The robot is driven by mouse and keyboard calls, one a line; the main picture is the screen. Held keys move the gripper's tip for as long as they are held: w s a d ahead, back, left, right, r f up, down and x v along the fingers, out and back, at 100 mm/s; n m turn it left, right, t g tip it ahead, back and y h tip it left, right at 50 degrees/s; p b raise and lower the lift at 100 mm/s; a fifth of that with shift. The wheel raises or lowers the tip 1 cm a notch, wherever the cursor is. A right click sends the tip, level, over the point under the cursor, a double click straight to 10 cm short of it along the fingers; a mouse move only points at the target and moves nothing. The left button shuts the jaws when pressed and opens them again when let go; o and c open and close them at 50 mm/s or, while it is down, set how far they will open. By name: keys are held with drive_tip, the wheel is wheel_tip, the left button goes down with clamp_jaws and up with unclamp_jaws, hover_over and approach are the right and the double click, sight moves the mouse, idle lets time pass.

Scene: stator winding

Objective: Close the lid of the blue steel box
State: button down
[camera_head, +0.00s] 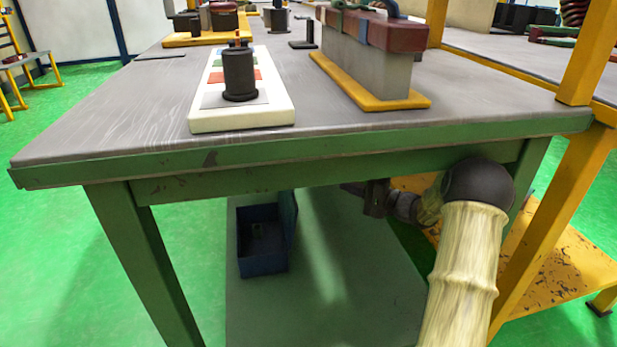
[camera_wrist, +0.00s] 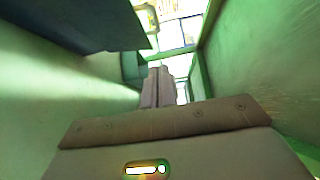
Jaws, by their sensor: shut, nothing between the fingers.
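The blue steel box (camera_head: 263,262) stands on the green lower shelf under the workbench. Its lid (camera_head: 289,220) is open and stands roughly upright along the box's right side. The inside of the box looks dark, with little detail visible. My gripper (camera_head: 350,187) is under the tabletop, to the right of the lid and apart from it. In the wrist view my gripper's fingers (camera_wrist: 157,88) are together and hold nothing. A dark blue panel at the upper left of that view (camera_wrist: 75,22) appears to be part of the box or lid.
The workbench top (camera_head: 150,112) and its green front rail (camera_head: 330,155) lie over my arm. A green table leg (camera_head: 140,260) stands at the left front. The lower shelf (camera_head: 340,290) is clear right of the box. A yellow rack (camera_head: 560,220) stands at the right.

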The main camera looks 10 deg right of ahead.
drive_tip(key=s+a+p+x, duration=0.2)
drive_tip(key=x, duration=1)
drive_tip(key=shift+w+a, duration=0.15)
drive_tip(key=shift+w, duration=0.05)
drive_tip(key=shift+a, duration=0.15)
